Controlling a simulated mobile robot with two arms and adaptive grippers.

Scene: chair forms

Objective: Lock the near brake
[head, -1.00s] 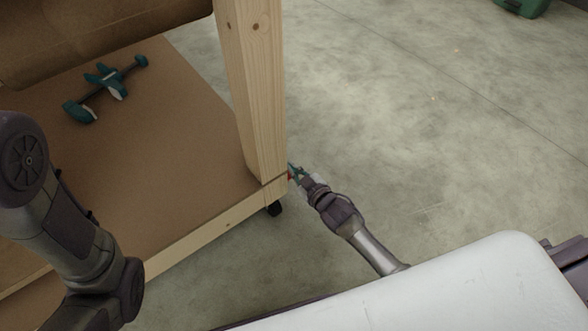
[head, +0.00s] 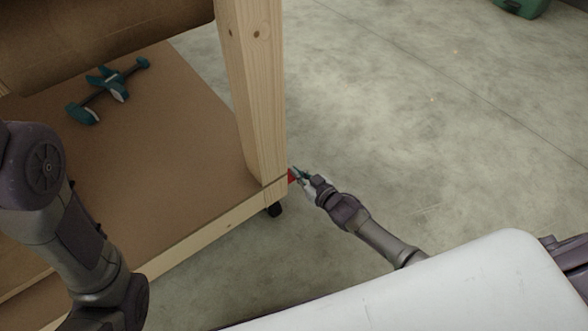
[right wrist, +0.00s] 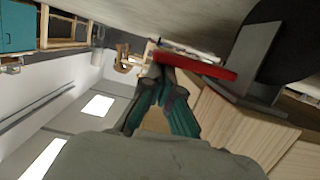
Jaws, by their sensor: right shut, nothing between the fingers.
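The red brake lever (head: 292,175) shows at the foot of the wooden bench's near right corner. In the right wrist view, the red lever (right wrist: 196,67) sticks out from a grey caster bracket (right wrist: 250,58) beside a dark wheel (right wrist: 288,38). My right gripper (head: 299,172) is low at that corner, right by the lever. Its teal fingers (right wrist: 164,66) are shut and empty, with the tips at the lever's outer end. I cannot tell whether they touch it. My left arm comes in at the left, but its gripper is out of view.
The bench's wooden leg (head: 251,95) and lower shelf (head: 170,150) stand just left of my right gripper. A teal clamp (head: 108,88) lies on the shelf.

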